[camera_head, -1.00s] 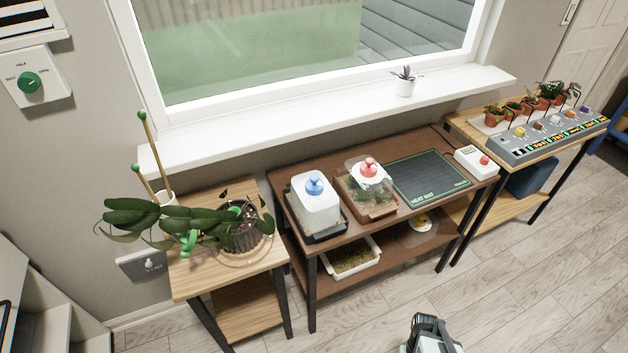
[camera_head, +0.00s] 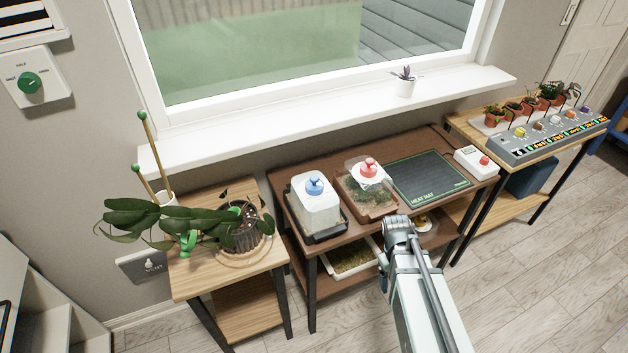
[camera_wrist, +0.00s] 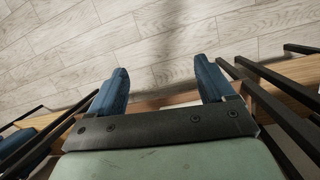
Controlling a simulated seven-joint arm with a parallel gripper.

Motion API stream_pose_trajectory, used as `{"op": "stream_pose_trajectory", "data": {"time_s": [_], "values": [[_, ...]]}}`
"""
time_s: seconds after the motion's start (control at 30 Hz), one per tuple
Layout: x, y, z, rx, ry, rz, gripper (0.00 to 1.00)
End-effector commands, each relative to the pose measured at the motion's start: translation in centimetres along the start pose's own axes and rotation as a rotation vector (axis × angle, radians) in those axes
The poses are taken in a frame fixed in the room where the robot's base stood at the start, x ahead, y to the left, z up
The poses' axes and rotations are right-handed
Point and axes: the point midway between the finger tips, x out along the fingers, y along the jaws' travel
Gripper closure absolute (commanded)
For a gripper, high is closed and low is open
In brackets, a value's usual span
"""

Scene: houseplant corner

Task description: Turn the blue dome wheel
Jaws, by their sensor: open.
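The blue dome wheel (camera_head: 314,186) is a blue knob on top of a white translucent dome (camera_head: 317,210). The dome stands on a black tray (camera_head: 323,233) at the left of the dark brown table. My gripper shows in the wrist view (camera_wrist: 161,85), with two blue fingers spread apart and nothing between them. It points at the floor and the table's edge. In the head view my arm reaches up from the bottom to the table's front edge, right of the blue wheel and apart from it. The fingers are mostly hidden there.
A second dome with a red knob (camera_head: 367,167) stands just right of the white one. A heat mat (camera_head: 428,178) lies right of it. A potted orchid (camera_head: 244,240) stands on the left table. A shallow tray (camera_head: 352,262) is on the lower shelf.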

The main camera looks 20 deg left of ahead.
Motion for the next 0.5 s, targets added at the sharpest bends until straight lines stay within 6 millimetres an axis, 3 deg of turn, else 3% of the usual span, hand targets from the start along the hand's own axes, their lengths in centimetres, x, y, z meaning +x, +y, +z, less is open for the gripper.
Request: {"op": "stream_pose_trajectory", "data": {"time_s": [0.03,0.5], "values": [[-1.7,-0.1,-0.8,-0.022,0.017,0.016,0.18],[-16.4,-2.5,-5.1,-0.211,0.135,0.141,0.18]]}}
